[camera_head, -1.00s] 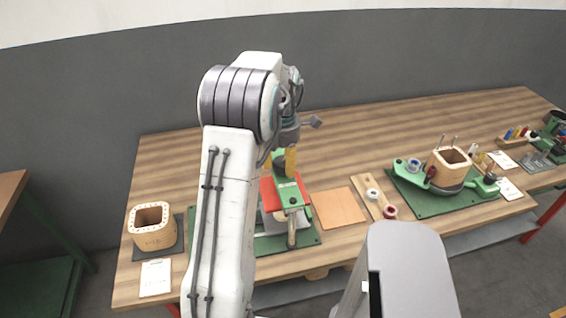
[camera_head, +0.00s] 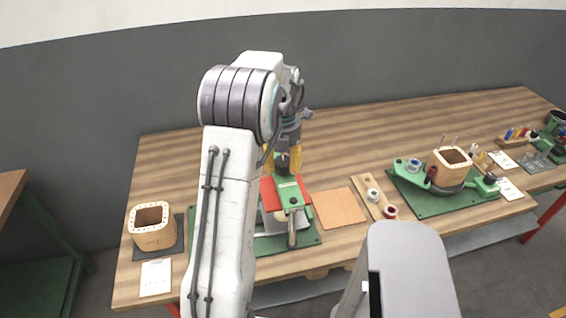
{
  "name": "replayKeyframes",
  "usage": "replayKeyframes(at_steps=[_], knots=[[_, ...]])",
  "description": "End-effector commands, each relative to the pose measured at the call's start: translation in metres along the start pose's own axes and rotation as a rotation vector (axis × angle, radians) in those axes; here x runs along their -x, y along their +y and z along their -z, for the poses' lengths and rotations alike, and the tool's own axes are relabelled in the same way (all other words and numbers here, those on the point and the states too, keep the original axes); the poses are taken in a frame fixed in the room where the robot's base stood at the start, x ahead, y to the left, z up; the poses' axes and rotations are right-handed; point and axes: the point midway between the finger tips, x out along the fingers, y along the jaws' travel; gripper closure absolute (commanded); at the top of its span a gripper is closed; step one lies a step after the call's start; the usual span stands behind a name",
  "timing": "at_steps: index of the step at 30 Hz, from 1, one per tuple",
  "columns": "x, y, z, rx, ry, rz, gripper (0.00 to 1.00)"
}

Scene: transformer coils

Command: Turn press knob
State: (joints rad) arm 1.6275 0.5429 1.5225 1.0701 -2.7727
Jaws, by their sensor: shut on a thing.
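The press is a green frame with a green top bar (camera_head: 289,192) and a red plate (camera_head: 267,190), standing on the table left of centre. A dark press knob (camera_head: 283,161) sits at the back end of the green bar. My gripper (camera_head: 284,162) points down from my arm, with its orange fingers around the knob, and is shut on it. My white arm hides the left part of the press.
A wooden coil block (camera_head: 153,232) stands at the left with a paper card (camera_head: 155,277) in front. An orange sheet (camera_head: 339,207) and a wooden strip with spools (camera_head: 374,196) lie to the right. A green winding station (camera_head: 434,200) stands further right. The back of the table is clear.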

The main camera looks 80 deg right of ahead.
Motion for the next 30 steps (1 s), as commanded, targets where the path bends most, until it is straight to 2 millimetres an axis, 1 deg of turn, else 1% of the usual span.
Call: replayKeyframes(at_steps=[1,8,9,16,17,25,28,30], knots=[[-0.003,-0.001,0.005,0.002,0.018,0.007,0.83],[-0.003,-0.001,0.005,0.0,0.019,0.007,0.83],[-0.003,-0.001,0.005,0.0,0.019,0.007,0.47],[-0.002,-0.001,0.003,-0.001,0.013,0.005,0.27],[-0.002,-0.001,0.003,-0.001,0.012,0.005,0.26],[0.0,-0.001,0.002,-0.002,0.007,0.003,0.26],[0.006,-0.001,0.001,-0.002,0.004,0.002,0.26],[0.013,0.0,0.001,-0.002,0.005,0.002,0.26]])
